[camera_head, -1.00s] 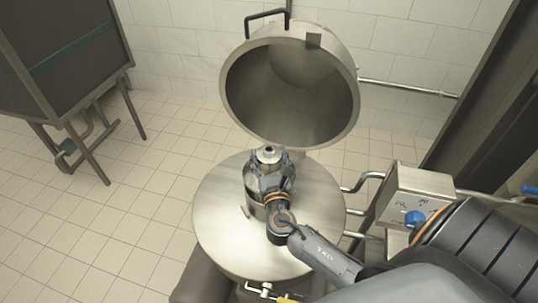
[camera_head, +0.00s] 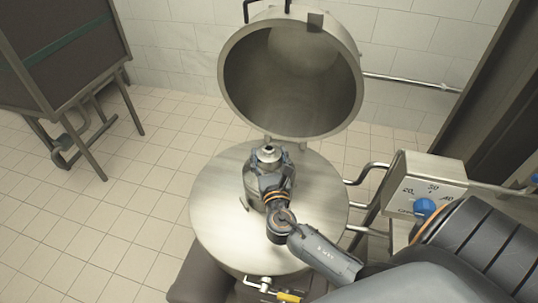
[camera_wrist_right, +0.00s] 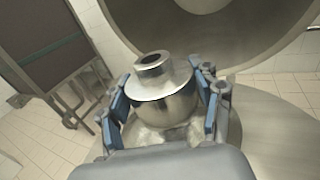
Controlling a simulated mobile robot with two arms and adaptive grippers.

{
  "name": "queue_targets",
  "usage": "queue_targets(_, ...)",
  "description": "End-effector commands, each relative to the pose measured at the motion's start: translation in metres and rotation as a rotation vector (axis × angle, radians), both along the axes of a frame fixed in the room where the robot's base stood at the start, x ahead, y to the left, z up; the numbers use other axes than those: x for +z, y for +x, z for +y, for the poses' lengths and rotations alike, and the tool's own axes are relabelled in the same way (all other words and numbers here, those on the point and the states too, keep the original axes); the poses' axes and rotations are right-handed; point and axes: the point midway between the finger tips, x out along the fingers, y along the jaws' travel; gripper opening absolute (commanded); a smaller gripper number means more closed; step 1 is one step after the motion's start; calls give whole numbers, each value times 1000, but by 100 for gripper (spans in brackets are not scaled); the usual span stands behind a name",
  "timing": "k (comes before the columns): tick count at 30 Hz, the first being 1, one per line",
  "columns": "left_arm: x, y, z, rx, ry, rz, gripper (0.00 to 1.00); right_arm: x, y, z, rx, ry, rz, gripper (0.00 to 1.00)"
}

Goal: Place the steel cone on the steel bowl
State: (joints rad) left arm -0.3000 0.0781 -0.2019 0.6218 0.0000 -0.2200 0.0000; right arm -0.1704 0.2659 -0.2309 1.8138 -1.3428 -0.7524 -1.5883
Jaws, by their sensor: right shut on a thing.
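The steel cone (camera_head: 268,153) is a shiny metal piece with a narrow neck, a dark round opening on top and a wider rounded body. My right gripper (camera_head: 268,180) is shut on it and keeps it upright. In the right wrist view the cone (camera_wrist_right: 165,80) sits between the blue-padded fingers of the gripper (camera_wrist_right: 165,115). Below it is a large round steel vessel, which I take as the steel bowl (camera_head: 225,225); its broad brushed surface shows around the gripper. I cannot tell whether the cone touches it. My left gripper is out of view.
A large open steel lid (camera_head: 290,85) stands tilted up behind the vessel. A control box (camera_head: 435,180) with a blue knob and pipes is at the right. A dark cabinet on legs (camera_head: 65,55) stands at the left. The tiled floor between is clear.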

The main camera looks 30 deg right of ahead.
Motion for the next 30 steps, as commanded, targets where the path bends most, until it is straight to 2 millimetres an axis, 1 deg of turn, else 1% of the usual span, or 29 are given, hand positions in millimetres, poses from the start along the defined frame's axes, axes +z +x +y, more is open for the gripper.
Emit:
queue_targets(16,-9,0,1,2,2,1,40,-8,1,0,0,-2,-4,2)
queue_targets(17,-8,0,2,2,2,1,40,-8,1,0,0,-2,-4,67)
queue_targets(18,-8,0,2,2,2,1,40,-7,1,0,0,-1,-5,75)
queue_targets(20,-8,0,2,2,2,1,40,-8,1,0,0,-2,-4,87)
queue_targets(21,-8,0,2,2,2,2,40,-8,1,0,0,-2,-4,91)
queue_targets(30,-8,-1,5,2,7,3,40,-12,-1,0,0,1,4,91)
